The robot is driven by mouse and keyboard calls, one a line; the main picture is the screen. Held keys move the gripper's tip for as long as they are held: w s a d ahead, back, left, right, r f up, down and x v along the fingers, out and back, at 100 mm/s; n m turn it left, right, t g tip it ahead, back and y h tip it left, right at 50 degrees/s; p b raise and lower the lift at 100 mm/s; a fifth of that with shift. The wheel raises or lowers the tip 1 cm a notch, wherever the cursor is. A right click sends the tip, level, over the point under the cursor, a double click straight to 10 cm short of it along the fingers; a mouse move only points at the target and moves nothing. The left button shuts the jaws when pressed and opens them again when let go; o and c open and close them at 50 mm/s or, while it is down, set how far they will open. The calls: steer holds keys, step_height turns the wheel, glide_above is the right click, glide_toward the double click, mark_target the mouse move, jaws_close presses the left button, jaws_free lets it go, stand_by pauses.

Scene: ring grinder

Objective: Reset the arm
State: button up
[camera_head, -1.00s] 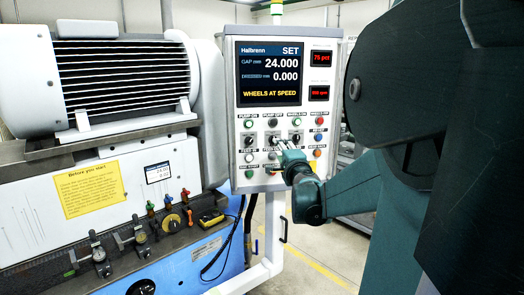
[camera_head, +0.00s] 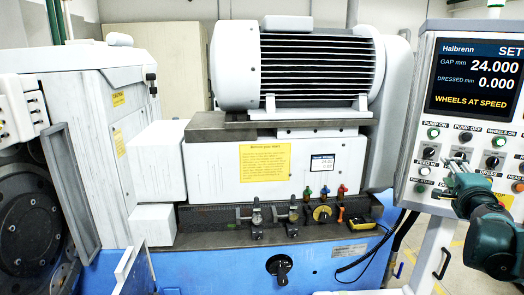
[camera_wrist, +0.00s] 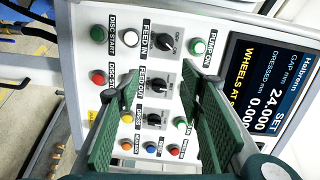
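My gripper (camera_head: 455,168) is at the right of the head view, in front of the control panel (camera_head: 428,62), overlapping its row of black knobs. In the wrist view my gripper (camera_wrist: 160,80) has its two green fingers spread wide apart with nothing between them. Black selector knobs, including the middle knob (camera_wrist: 161,83), show in the gap beyond the fingers. I cannot tell how far the fingertips are from the panel face. The panel screen (camera_head: 476,76) reads SET, gap 24.000, dressed 0.000 and WHEELS AT SPEED.
The grinder's white motor housing (camera_head: 240,65) and blue base (camera_head: 215,265) fill the middle. A yellow notice (camera_head: 265,162) is on its front. A round dark wheel face (camera_head: 30,225) stands at the left.

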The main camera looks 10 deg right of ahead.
steer(key=s+a+f+n+g+y+b, duration=0.1)
steer(key=a+f+n+y, duration=0.25)
steer(key=a, duration=0.85)
steer(key=s+a+f+n+g+y+b, duration=0.1)
steer(key=a+f+n+y+b, duration=0.3)
steer(key=a, duration=0.8)
steer(key=s+a+f+n+y+p, duration=0.15)
steer(key=a+f+n, duration=0.4)
steer(key=a, duration=0.65)
steer(key=s+a+f+n+g+b, duration=0.1)
steer(key=s+a+f+n+g, duration=0.1)
steer(key=s, duration=0.5)
steer(key=s+a+f+n+g+b, duration=0.2)
steer(key=s+a+f+n, duration=0.2)
steer(key=s+f, duration=0.3)
steer(key=s+a+f+n+g+h+b, duration=0.1)
steer(key=s+a+f+n+g+b, duration=0.1)
steer(key=s+a+f, duration=0.3)
step_height(320, 180, down, 3)
steer(key=shift+s+a+f+n+g, duration=0.1)
steer(key=shift+s+a+n+g, duration=0.4)
steer(key=shift+s, duration=0.55)
steer(key=shift+o, duration=0.2)
steer(key=shift+d+t, duration=0.15)
steer(key=shift+t, duration=0.15)
